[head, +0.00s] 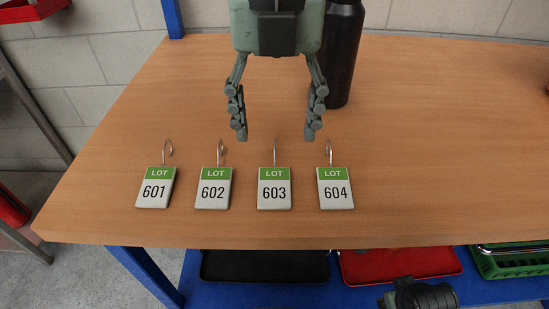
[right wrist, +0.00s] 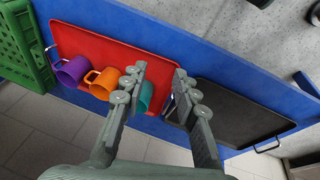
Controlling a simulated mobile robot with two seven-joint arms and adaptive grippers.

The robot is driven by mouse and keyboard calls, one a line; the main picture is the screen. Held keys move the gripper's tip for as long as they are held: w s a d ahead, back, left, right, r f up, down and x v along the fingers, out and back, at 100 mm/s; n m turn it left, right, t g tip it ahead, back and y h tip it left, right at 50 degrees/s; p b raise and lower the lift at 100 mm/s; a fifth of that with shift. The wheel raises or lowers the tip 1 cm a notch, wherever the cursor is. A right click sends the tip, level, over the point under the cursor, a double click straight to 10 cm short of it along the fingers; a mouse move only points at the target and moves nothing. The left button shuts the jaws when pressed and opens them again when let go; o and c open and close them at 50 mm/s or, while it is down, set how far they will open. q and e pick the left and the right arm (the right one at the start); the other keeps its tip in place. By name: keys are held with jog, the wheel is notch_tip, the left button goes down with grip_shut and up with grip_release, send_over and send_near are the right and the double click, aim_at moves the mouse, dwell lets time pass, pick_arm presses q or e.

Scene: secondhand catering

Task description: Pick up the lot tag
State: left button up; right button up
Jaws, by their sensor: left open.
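Several white lot tags with green tops and wire hooks lie in a row near the front edge of the wooden table. They are lot tag 601 (head: 155,193), lot tag 602 (head: 213,194), lot tag 603 (head: 274,195) and lot tag 604 (head: 335,194). My left gripper (head: 276,134) is open and empty, its fingers pointing down towards the row. Its fingertips appear just behind the tags, either side of the hook of 603 in the picture. My right gripper (right wrist: 160,76) is open and empty in the right wrist view, away from the tags.
A tall black cylinder (head: 342,55) stands behind my left gripper on the table (head: 440,130). On the blue shelf below are a black tray (head: 265,267), a red tray (head: 405,264) and a green crate (head: 512,264). Purple, orange and teal mugs show at the red tray (right wrist: 100,45).

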aim_at(274, 172)
pick_arm(q)
jog(key=f, duration=0.3)
jog(key=s+f, duration=0.1)
jog(key=f, duration=0.1)
jog(key=shift+a+f+p, duration=0.1)
jog(key=shift+f+p, duration=0.25)
jog(key=shift+p, duration=0.05)
jog(key=shift+w+f, duration=0.1)
jog(key=shift+f, duration=0.35)
pick_arm(e)
jog(key=shift+s+a+f, duration=0.1)
jog(key=shift+a+f, duration=0.05)
jog(key=shift+f, duration=0.4)
jog(key=shift+a+f, duration=0.1)
jog(key=shift+f, duration=0.45)
pick_arm(q)
jog(key=c, duration=1)
jog(key=shift+r, duration=0.1)
